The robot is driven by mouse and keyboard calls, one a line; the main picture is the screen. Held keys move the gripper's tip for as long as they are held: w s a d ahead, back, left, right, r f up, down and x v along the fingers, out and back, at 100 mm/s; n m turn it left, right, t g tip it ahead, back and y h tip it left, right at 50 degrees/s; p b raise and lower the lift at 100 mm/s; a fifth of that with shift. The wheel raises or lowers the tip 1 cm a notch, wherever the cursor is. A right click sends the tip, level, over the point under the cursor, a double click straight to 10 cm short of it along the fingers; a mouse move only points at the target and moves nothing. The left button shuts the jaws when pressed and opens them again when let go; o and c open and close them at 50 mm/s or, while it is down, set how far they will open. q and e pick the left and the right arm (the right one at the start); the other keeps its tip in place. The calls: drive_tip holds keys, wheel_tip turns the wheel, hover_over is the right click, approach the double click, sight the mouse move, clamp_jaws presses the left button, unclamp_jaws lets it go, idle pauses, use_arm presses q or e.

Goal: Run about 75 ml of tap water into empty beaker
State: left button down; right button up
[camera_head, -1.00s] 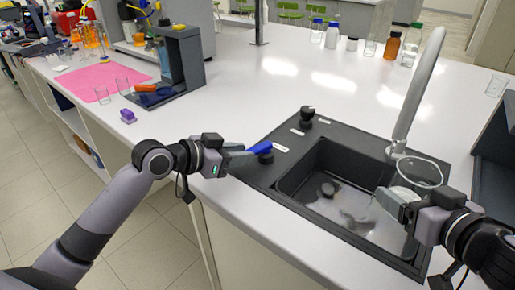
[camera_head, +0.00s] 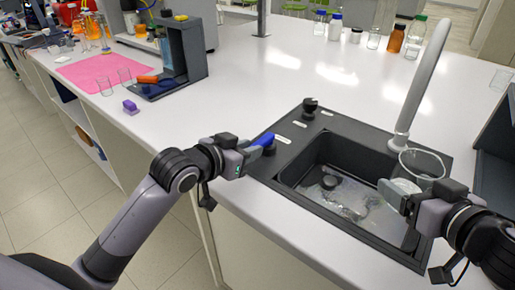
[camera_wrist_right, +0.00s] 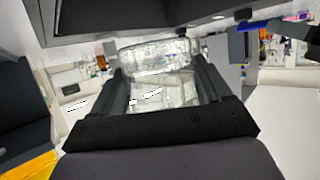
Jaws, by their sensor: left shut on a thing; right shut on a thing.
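A clear glass beaker (camera_head: 424,164) is above the right side of the sink, beside the grey gooseneck tap (camera_head: 418,85). My right gripper (camera_head: 396,190) is shut on it; in the right wrist view the beaker (camera_wrist_right: 160,88) fills the space between the fingers. I cannot tell its water level. My left gripper (camera_head: 250,153) is shut on a blue lever (camera_head: 265,139) on a black knob at the sink's left edge. The dark sink (camera_head: 318,152) has bright, wet-looking patches on its floor; no clear stream from the spout shows.
Another black knob (camera_head: 309,106) stands at the sink's back left corner. Several bottles (camera_head: 396,40) stand at the back. A pink mat (camera_head: 92,72), a dark stand (camera_head: 181,60) and a purple block (camera_head: 130,107) are at the left. The white counter between is clear.

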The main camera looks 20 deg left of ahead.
use_arm(q)
drive_tip(key=c, duration=1.1)
unclamp_jaws()
drive_tip(key=shift+r, duration=0.1)
drive_tip(key=shift+o, duration=0.9)
drive_tip(key=shift+w+d, duration=0.15)
drive_tip(key=shift+w, duration=0.05)
use_arm(e)
drive_tip(key=shift+w+d, duration=0.1)
drive_tip(key=shift+w, duration=0.05)
use_arm(q)
drive_tip(key=shift+s, duration=0.1)
drive_tip(key=v, duration=1.1)
drive_tip(key=shift+s, duration=0.45)
